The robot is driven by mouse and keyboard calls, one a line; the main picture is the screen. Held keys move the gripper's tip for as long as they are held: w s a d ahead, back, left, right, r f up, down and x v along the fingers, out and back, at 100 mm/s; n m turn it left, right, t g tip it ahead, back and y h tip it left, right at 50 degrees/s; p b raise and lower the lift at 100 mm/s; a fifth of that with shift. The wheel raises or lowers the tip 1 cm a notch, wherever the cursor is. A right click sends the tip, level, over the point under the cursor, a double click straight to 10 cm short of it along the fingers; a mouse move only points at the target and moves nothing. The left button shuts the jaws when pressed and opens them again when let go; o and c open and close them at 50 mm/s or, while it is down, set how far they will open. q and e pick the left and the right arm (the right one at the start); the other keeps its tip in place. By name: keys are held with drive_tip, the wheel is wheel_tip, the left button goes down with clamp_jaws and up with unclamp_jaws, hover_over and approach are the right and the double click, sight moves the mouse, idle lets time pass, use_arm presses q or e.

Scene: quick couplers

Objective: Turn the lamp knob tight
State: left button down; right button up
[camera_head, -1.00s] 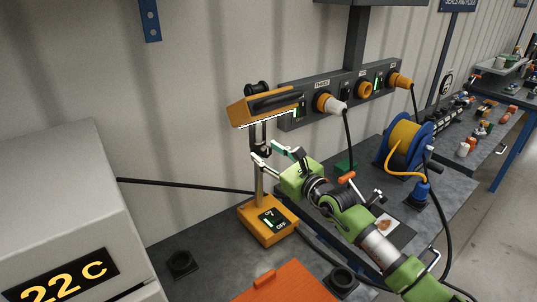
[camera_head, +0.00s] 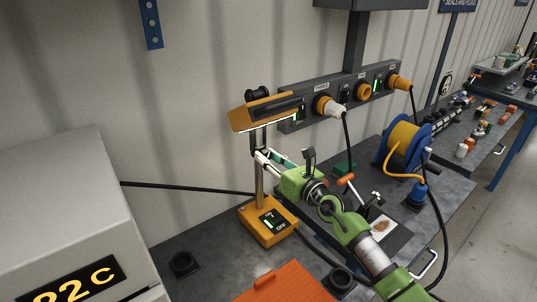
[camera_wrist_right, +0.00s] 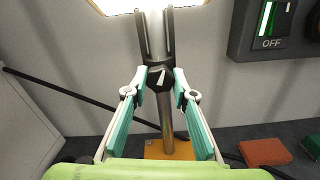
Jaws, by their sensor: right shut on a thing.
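The lamp stands on the bench, with a yellow base (camera_head: 255,232) marked ON and OFF, a grey post (camera_head: 260,188) and an orange head (camera_head: 262,113) on top. Its knob (camera_wrist_right: 160,79), black with a white pointer line, sits on the post below the head. The pointer is near upright, leaning slightly right in the wrist view. My right gripper (camera_head: 262,154) is at the post at knob height. In the wrist view its two fingertips (camera_wrist_right: 160,76) are shut on the knob from left and right. In the head view the fingers mostly hide the knob. My left gripper is not in view.
A socket panel (camera_head: 335,92) with plugs is on the wall behind. A blue cable reel (camera_head: 408,145) stands to the right, an orange lid-like piece (camera_head: 275,285) lies in front, and a grey box with a 22 C display (camera_head: 75,284) is at left. A black cable runs behind the post.

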drive_tip(key=o, duration=1.1)
drive_tip(key=v, duration=1.2)
